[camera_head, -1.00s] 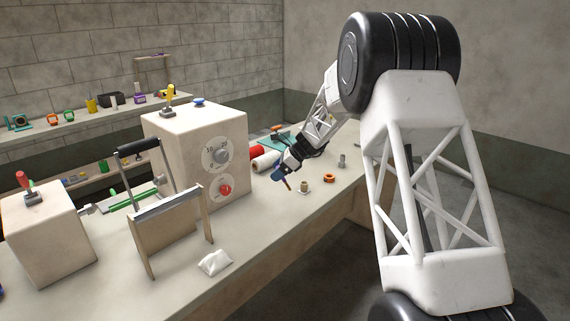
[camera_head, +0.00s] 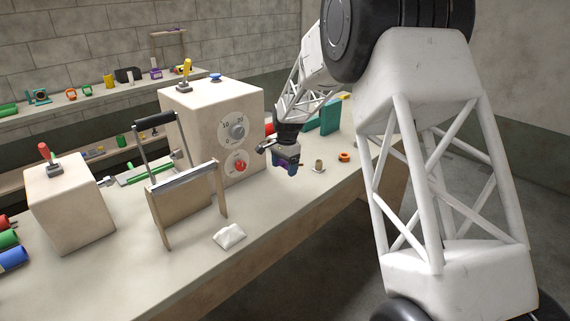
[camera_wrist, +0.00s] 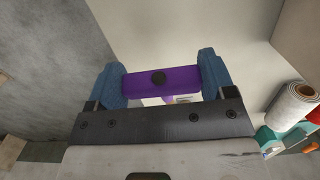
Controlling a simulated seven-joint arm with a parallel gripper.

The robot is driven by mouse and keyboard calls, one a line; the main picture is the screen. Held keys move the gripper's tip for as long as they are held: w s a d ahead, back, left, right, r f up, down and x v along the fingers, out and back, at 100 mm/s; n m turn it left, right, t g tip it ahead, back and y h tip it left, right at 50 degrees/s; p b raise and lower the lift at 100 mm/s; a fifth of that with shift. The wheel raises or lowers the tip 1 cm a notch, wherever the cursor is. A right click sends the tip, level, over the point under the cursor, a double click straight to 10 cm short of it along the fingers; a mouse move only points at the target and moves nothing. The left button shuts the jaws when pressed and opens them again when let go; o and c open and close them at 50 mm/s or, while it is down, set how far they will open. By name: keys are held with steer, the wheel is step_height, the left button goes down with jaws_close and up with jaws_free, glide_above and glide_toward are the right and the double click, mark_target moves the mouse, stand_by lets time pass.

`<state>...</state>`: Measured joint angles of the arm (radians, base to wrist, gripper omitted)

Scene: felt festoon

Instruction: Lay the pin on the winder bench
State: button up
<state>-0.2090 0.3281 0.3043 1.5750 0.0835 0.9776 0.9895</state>
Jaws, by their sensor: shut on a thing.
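My gripper (camera_head: 287,163) is above the bench (camera_head: 275,208), in front of the right side of the large beige box. In the wrist view, its blue pads are shut on a purple bar (camera_wrist: 140,85) with a dark round spot in its middle. I take this bar to be the pin's head; any shaft below is hidden. In the head view only a little purple shows between the pads. The held thing appears clear of the bench top, though the gap is hard to judge.
The beige box (camera_head: 200,120) with dials stands close left of my gripper. A small tan spool (camera_head: 319,165) and an orange ring (camera_head: 344,156) lie to its right. The front bench strip is mostly clear.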

steer(key=shift+s+n, duration=0.1)
steer(key=shift+n, duration=0.2)
steer(key=shift+f, duration=0.15)
steer(key=shift+f, duration=3.8)
steer(key=o, duration=0.9)
steer(key=shift+d+r, duration=0.15)
steer(key=shift+r, duration=3.75)
